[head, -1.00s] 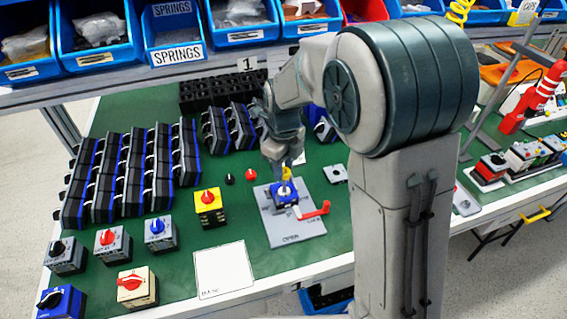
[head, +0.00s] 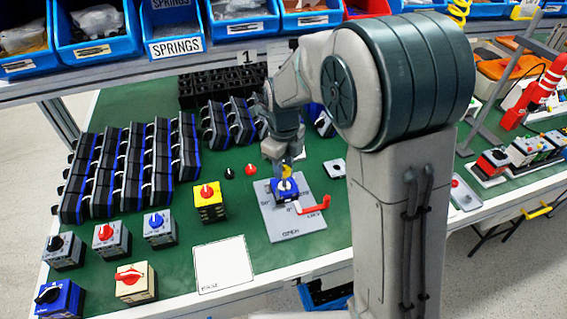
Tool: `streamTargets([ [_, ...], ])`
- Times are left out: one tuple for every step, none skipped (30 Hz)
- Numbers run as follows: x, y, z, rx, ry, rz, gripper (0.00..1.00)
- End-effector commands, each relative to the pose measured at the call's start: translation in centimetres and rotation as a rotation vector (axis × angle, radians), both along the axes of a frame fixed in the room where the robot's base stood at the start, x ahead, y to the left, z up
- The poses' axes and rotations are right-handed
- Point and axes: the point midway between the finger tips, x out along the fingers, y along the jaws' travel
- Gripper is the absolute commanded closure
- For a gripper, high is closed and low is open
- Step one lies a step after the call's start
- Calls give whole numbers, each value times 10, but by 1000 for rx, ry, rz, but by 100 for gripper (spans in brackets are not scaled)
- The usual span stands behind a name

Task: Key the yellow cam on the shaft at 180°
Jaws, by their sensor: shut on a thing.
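The yellow cam (head: 285,168) shows just under my gripper (head: 284,163), which is shut on it. The cam is over the blue switch body (head: 284,189), low at its top. The shaft is too small and covered to make out, and I cannot tell whether the cam is on it or at what angle. The blue body sits on a grey plate (head: 294,228) marked OPEN at its front edge. A red lever (head: 314,207) sticks out to the right of the body.
A yellow switch with a red knob (head: 209,203) stands left of the plate. Several grey, blue and cream switches stand at the front left. A white card (head: 223,264) lies in front. Rows of black modules (head: 130,170) fill the back left. Blue bins (head: 172,28) hang above.

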Motion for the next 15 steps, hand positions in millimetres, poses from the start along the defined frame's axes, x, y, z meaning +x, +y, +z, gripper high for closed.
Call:
streamTargets([
  [0,0,-3,0,0,0,92],
  [0,0,-4,0,0,0,92],
  [0,0,-5,0,0,0,92],
  [0,0,-6,0,0,0,92],
  [0,0,-7,0,0,0,92],
  [0,0,-8,0,0,0,92],
  [0,0,-9,0,0,0,92],
  [0,0,-10,0,0,0,92],
  [0,0,-11,0,0,0,92],
  [0,0,-12,0,0,0,92],
  [0,0,-13,0,0,0,92],
  [0,0,-14,0,0,0,92],
  [0,0,-15,0,0,0,92],
  [0,0,-16,0,0,0,92],
  [0,0,-16,0,0,0,92],
])
